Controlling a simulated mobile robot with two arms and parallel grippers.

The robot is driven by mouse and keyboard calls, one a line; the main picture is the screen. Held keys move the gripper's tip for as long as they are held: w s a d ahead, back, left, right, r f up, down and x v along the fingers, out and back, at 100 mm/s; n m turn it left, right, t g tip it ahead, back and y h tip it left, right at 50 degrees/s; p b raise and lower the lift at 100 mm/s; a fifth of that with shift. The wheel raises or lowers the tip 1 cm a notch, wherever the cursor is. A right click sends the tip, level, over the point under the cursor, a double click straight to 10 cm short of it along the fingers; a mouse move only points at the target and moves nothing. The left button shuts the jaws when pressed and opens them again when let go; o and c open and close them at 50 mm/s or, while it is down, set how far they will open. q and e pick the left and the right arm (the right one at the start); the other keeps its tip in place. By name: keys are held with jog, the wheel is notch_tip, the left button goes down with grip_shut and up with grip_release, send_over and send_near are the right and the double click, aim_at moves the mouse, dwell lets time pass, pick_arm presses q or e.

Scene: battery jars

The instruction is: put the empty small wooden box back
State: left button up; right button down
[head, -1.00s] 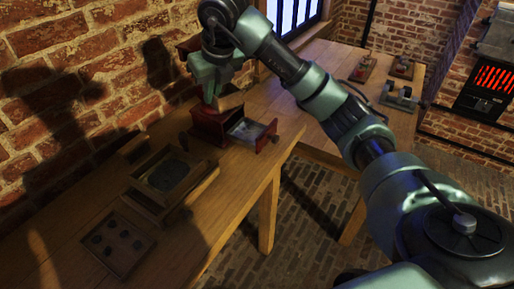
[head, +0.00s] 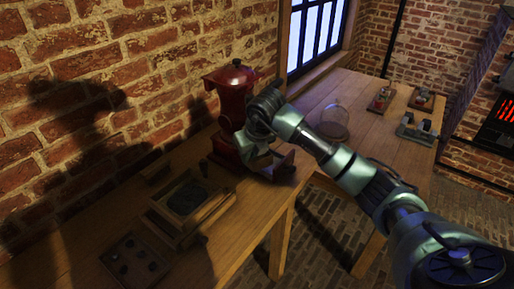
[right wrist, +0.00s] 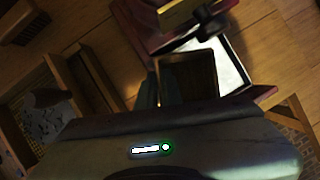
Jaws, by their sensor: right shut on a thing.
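A small brown wooden box (right wrist: 190,78) shows in the right wrist view, held at my right gripper and tilted, its inside looking empty. My right gripper (head: 256,153) is shut on it, beside the front of a red coffee grinder (head: 233,95). In the head view the arm and gripper hide most of the box. The grinder's drawer (right wrist: 232,60) stands open with a pale inside, partly behind the box in the wrist view. Whether box and drawer touch, I cannot tell. My left gripper is not in view.
A wooden tray with dark contents (head: 187,196) and a board with several dark round spots (head: 130,262) lie on the bench left of the grinder. A glass dome (head: 334,122) and small devices (head: 415,126) stand on the farther table. The front bench is partly clear.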

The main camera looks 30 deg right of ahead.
jog(key=d, duration=0.1)
jog(key=w+d+p, duration=0.1)
jog(key=d, duration=0.2)
jog(key=shift+w+d+r+p, duration=0.1)
jog(key=shift+w+r+p, duration=0.05)
jog(key=shift+w+p, duration=0.15)
jog(key=shift+f+p, duration=0.4)
jog(key=shift+f, duration=0.3)
jog(key=shift+f, duration=0.1)
jog(key=shift+f+b, duration=0.15)
jog(key=shift+b, duration=0.15)
jog(key=c, duration=1.6)
grip_release()
